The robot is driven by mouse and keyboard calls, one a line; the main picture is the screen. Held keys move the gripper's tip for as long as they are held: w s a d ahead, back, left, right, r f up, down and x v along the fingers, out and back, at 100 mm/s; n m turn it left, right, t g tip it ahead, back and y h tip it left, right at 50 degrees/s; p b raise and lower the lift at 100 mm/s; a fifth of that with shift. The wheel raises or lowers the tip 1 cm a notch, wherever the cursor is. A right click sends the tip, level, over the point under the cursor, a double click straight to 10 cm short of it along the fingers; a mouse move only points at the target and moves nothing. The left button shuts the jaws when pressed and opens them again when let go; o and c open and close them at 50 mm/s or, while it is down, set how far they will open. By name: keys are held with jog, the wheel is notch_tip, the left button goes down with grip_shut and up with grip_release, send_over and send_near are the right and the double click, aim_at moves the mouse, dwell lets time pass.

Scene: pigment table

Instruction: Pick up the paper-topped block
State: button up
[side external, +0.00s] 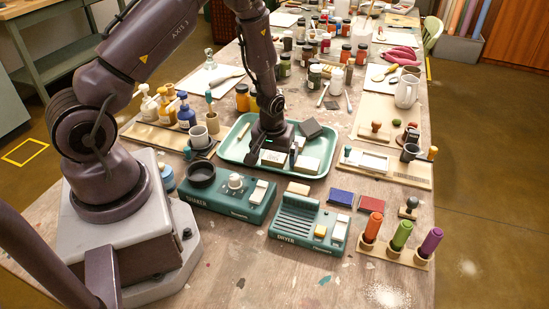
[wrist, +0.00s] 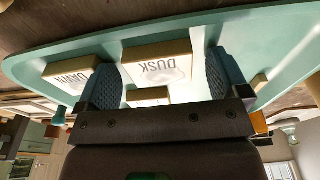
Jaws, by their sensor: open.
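Pale wooden blocks with white paper tops lie in the green tray (side external: 232,147). In the wrist view one marked DUSK (wrist: 158,66) lies ahead of and between my fingers. Another, whose partly hidden label seems to read DAWN (wrist: 70,69), is beside the left finger. Part of a third block (wrist: 148,95) shows nearer the palm. My gripper (wrist: 160,80) is open, with dark padded fingers apart. In the side view my gripper (side external: 274,155) is low over the tray, around or just above a white-topped block (side external: 273,159); contact cannot be told. Another white block (side external: 306,164) lies to its right.
Ochre and blue bottles (side external: 186,112) stand left of the tray. The shaker (side external: 236,188) and dryer (side external: 307,225) are in front. A wooden board with tools (side external: 385,167) is to the right.

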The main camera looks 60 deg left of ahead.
jog(key=c, duration=1)
jog(key=shift+r, duration=0.1)
